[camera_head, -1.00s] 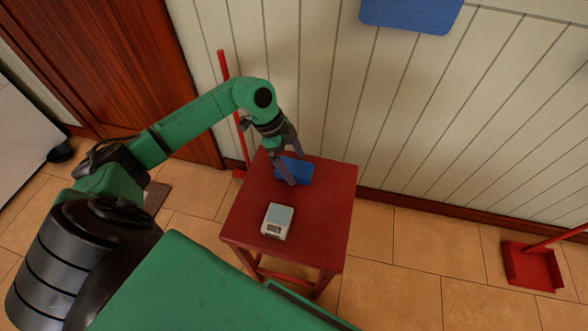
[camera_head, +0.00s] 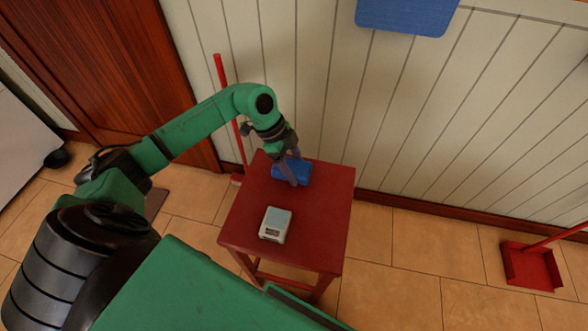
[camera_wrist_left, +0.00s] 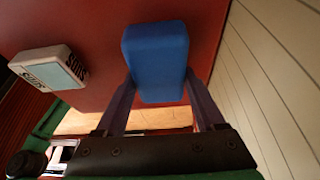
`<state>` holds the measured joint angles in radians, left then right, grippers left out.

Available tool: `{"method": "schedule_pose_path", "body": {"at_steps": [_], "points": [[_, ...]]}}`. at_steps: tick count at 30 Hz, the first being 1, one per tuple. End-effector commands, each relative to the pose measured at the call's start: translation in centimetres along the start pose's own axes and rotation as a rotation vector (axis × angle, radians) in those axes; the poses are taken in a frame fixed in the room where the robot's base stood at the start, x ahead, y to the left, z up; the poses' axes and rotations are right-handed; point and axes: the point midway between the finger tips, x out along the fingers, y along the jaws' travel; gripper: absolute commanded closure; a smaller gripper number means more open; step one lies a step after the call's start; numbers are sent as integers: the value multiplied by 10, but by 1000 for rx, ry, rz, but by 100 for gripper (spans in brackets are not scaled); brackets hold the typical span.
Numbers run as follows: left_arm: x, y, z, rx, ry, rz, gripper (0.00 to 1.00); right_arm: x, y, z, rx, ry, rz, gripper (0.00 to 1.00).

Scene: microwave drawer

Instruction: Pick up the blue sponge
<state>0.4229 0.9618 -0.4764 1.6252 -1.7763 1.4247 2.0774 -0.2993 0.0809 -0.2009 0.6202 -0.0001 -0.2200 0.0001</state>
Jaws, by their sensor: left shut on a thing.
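The blue sponge (camera_head: 302,171) is at the back of the red stool (camera_head: 318,222), close to the wall. My left gripper (camera_head: 292,180) is shut on the sponge, with its fingers pointing down around it. In the left wrist view the sponge (camera_wrist_left: 157,62) sits between the two fingers (camera_wrist_left: 158,95). I cannot tell whether the sponge touches the stool top or is slightly above it. My right gripper is not in view.
A red broom handle (camera_head: 230,110) leans behind the stool's left side. A red dustpan (camera_head: 530,266) is on the tiled floor at right.

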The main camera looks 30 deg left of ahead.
Motion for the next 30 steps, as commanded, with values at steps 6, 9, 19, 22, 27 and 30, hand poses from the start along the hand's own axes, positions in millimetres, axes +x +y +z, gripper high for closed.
{"method": "schedule_pose_path", "body": {"at_steps": [6, 9, 19, 22, 27, 30], "points": [[-62, -2, -26, 4, -1, -7, 80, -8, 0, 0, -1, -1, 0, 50], [-99, -1, -41, 4, 1, -8, 80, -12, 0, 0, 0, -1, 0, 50], [-168, 0, -69, 0, -1, -1, 80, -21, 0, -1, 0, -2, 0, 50], [-170, 0, -70, 0, -1, 0, 80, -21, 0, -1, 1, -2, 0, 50], [-170, 0, -70, -1, -1, 1, 80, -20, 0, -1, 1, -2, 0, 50], [-170, 0, -70, -1, -1, 1, 63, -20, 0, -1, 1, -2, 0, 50]]}}
